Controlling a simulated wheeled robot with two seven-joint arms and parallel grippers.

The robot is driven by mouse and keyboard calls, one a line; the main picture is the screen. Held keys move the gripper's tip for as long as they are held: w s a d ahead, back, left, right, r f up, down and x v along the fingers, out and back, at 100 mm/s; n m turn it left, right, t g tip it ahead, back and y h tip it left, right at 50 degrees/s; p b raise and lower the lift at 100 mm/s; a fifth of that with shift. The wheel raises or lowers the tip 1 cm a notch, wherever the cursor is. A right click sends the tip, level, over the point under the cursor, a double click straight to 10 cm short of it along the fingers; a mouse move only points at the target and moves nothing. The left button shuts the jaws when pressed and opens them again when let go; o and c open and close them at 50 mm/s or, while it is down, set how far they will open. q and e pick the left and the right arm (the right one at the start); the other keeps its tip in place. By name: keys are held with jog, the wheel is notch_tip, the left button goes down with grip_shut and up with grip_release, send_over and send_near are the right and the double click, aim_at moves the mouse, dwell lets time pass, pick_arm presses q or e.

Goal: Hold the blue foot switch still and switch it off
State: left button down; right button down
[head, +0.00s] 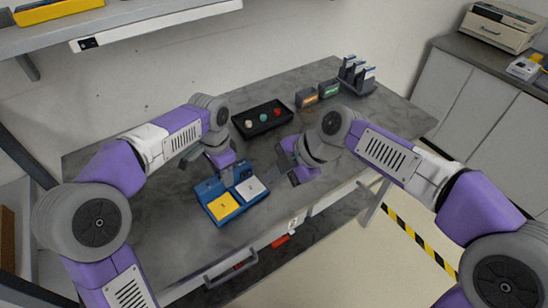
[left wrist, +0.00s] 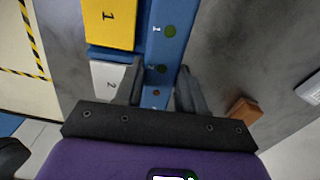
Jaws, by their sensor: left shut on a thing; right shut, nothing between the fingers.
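The blue foot switch (head: 228,213) lies on the grey table, with a yellow pedal (head: 223,206) and a white pedal (head: 250,188). In the left wrist view its blue body (left wrist: 168,45) carries a yellow pedal marked 1 (left wrist: 108,22), a white pedal marked 2 (left wrist: 110,80), two dark green lamps and a small red dot. My left gripper (left wrist: 158,85) is shut on the blue body's raised back strip, beside the white pedal. In the head view my left gripper (head: 238,172) is at the switch's back edge. My right gripper (head: 279,170) is shut and empty, right of the white pedal.
A black tray (head: 263,129) with several small round pieces stands behind the grippers. Two small boxes (head: 307,97) and a rack (head: 357,75) stand at the back right. A shelf (head: 150,20) overhangs the back left. The table left of the switch is clear.

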pick_arm(q)
jog(key=c, duration=0.6)
grip_release()
jog(key=shift+r, duration=0.1)
